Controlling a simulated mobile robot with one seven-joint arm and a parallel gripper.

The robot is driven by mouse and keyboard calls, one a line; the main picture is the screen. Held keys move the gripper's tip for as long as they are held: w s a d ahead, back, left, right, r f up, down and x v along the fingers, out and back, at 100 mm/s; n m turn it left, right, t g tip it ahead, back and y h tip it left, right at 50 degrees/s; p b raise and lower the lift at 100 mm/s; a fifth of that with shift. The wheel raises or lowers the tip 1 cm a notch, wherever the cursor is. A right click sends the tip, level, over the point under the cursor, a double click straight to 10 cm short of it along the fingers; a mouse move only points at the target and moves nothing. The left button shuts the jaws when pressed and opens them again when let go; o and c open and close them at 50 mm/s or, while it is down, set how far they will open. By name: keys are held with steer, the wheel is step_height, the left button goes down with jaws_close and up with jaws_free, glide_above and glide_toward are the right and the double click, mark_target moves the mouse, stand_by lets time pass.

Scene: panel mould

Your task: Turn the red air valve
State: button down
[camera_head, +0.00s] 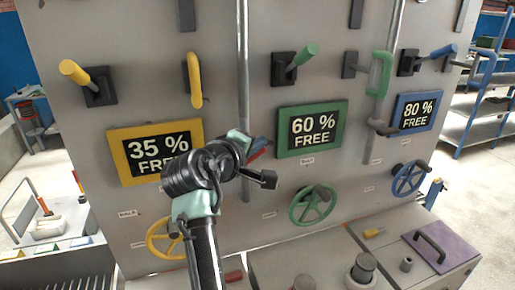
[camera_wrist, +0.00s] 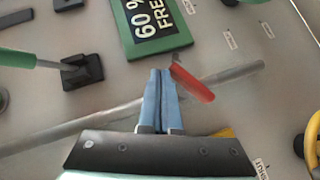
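The red air valve shows in the wrist view as a red lever (camera_wrist: 195,84) beside a long grey pipe. In the head view a small red part of it (camera_head: 257,155) shows beside my gripper. My gripper (camera_wrist: 161,72) has two blue fingers lying close together, with nothing seen between them. The fingertips are right next to the lever's upper left end, and the lever slants down to the right of them. I cannot tell whether they touch. In the head view my arm hides part of the panel, and the gripper (camera_head: 254,146) is partly hidden behind the wrist.
The grey pipe (camera_wrist: 232,75) runs behind the fingers. Above is the green 60 % sign (camera_head: 312,129); the yellow 35 % sign (camera_head: 155,151) is to the left. A green handwheel (camera_head: 313,206) sits lower right. A green lever (camera_wrist: 30,60) projects at the left in the wrist view.

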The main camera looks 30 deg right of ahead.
steer(key=shift+d+f, duration=0.3)
steer(key=shift+d, duration=0.25)
steer(key=shift+a+r, duration=0.1)
stand_by(1.1)
